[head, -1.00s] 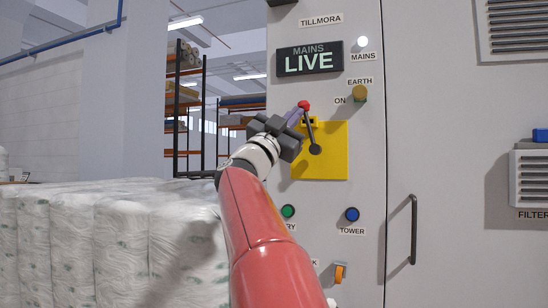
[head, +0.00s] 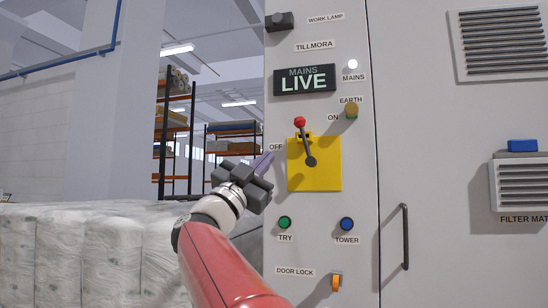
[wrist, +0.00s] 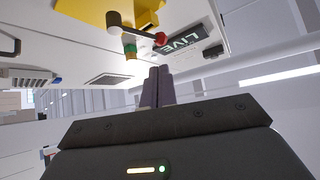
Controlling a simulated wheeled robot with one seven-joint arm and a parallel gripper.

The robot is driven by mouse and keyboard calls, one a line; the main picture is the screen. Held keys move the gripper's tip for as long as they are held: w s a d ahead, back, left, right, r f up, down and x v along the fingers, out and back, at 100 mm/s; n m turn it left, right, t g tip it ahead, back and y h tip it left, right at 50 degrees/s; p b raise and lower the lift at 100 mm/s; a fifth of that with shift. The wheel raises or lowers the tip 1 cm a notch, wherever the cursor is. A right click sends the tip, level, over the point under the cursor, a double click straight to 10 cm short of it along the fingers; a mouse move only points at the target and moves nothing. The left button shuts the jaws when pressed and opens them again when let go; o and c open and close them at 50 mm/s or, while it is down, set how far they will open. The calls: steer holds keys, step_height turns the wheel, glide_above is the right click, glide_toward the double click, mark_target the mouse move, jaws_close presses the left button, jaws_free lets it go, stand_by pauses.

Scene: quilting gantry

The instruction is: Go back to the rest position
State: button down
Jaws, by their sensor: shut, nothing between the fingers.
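My gripper (head: 262,163) is shut and empty, left of the yellow switch plate in the head view, apart from the cabinet's controls. Its purple fingers (wrist: 157,87) are together in the wrist view. The mains lever (head: 306,146) has a red knob and points up on its yellow plate (head: 328,178). The lever also shows in the wrist view (wrist: 136,34). The display (head: 305,79) reads MAINS LIVE and the white MAINS lamp (head: 352,64) is lit. An OFF label is left of the plate, and an ON label is by the brass-coloured EARTH knob (head: 351,111).
The grey cabinet (head: 420,130) has a door handle (head: 405,237), a green TRY button (head: 284,222), a blue TOWER button (head: 346,224) and an orange DOOR LOCK catch (head: 336,283). Wrapped white bales (head: 80,255) stand at left. Shelving (head: 172,130) is behind. Air around my gripper looks clear.

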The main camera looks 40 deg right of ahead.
steer(key=shift+v, duration=0.8)
